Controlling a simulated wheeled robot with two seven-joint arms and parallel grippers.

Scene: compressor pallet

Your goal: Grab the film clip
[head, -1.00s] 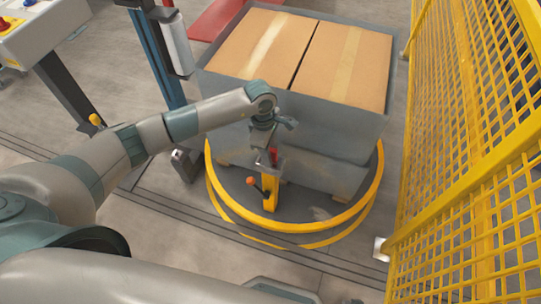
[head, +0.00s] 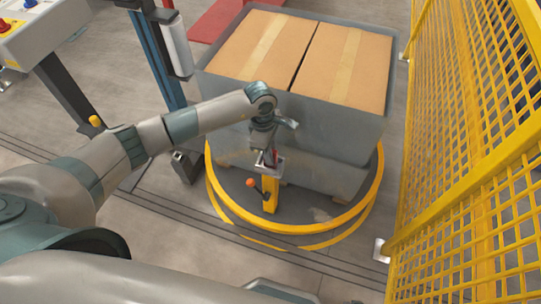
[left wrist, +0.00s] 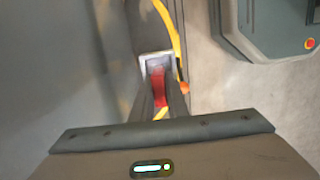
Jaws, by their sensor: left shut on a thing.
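The film clip (head: 272,157) is a small red piece at the grey metal head of a short yellow post, in front of the wrapped pallet load. In the left wrist view the red clip (left wrist: 159,88) shows between the dark fingers, below a grey square metal frame. My left gripper (head: 267,153) points down at the post head and is shut on the clip. The fingers hide part of it. My right gripper is not in view.
The yellow post (head: 270,193) has a lever with an orange knob (head: 250,183). The load (head: 310,120), with cardboard boxes on top, stands on a round turntable with a yellow rim (head: 372,190). Yellow mesh fence (head: 470,130) is at the right, a blue mast (head: 157,60) behind.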

